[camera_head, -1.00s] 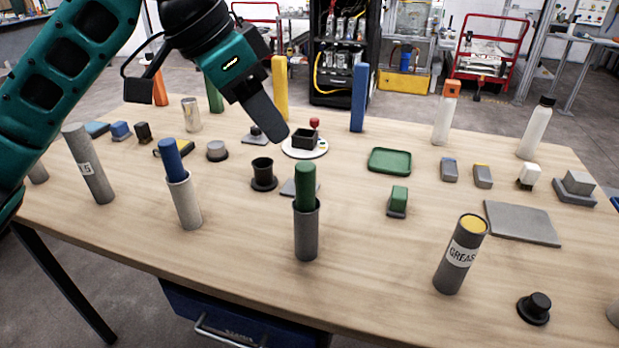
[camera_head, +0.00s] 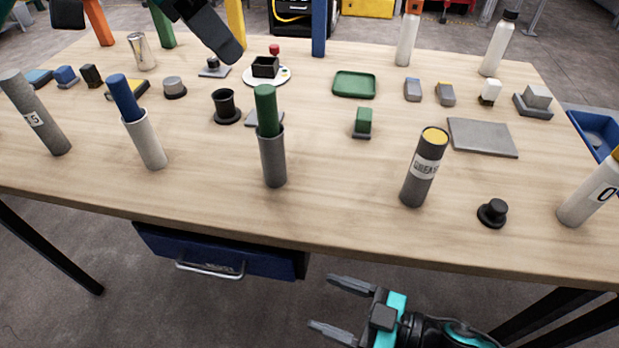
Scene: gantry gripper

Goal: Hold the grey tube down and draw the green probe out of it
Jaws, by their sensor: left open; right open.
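The grey tube (camera_head: 272,162) stands upright on the table near its front edge. The green probe (camera_head: 266,112) sits in it, with its upper part sticking out of the tube's mouth. My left gripper (camera_head: 222,45) hangs over the back of the table, above and behind the tube, touching neither; only its dark finger side shows clearly. My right gripper (camera_head: 338,306) is open and empty, in front of the table and below its front edge, with its two fingers pointing left.
A white tube with a blue probe (camera_head: 124,98) stands to the left, and a grease tube (camera_head: 425,168) to the right. A black cup (camera_head: 225,105) and a green block (camera_head: 362,122) stand behind. The wooden table (camera_head: 330,205) is bare between the grey and grease tubes.

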